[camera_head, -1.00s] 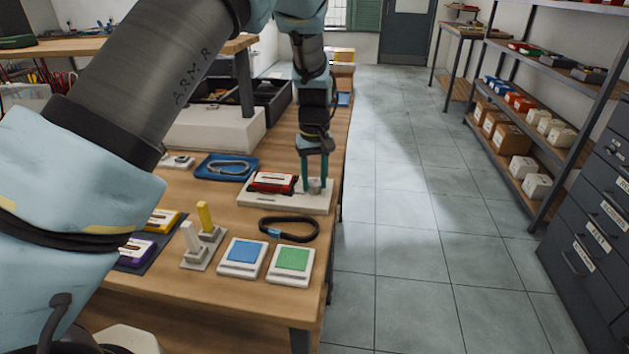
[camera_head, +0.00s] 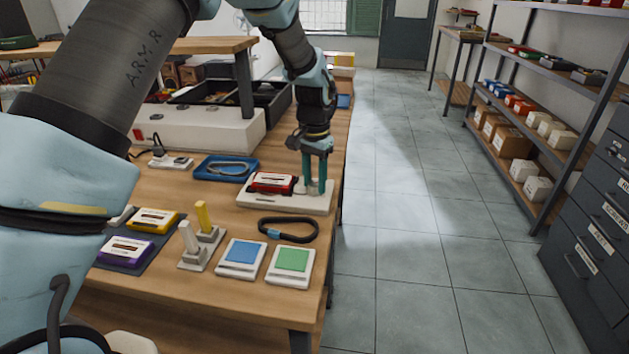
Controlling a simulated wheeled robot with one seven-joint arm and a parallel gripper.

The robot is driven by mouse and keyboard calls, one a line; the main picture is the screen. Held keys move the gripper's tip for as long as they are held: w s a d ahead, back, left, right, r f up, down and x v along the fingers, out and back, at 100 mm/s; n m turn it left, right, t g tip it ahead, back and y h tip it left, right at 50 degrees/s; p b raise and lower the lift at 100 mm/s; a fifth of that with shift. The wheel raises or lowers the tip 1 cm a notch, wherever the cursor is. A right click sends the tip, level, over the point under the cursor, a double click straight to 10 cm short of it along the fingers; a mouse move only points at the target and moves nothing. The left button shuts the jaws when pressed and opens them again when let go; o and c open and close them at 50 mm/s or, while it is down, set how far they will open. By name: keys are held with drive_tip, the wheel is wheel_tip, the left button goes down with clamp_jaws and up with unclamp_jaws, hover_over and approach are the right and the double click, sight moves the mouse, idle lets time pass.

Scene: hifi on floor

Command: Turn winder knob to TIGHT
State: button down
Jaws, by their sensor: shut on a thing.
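The winder is a pale flat base (camera_head: 262,204) on the right part of the wooden table. A red cassette-like block (camera_head: 272,182) sits on its left part. The winder knob (camera_head: 312,190) is a small light knob at the right end of the base. My gripper (camera_head: 314,184) points down over that end, its teal fingers shut on the knob. The fingers hide part of the knob, and the TIGHT marking is too small to read.
A black looped cable (camera_head: 289,230) lies in front of the winder. Blue (camera_head: 242,254) and green (camera_head: 291,262) pads are nearer. Floor is clear to the right.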

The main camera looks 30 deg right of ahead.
sight(315, 183)
drive_tip(key=shift+m, duration=1.5)
drive_tip(key=shift+c, duration=2.1)
unclamp_jaws()
drive_tip(key=shift+r, duration=0.1)
wheel_tip(315, 183, up, 11)
drive_tip(key=b, duration=0.2)
drive_tip(key=shift+f, duration=0.2)
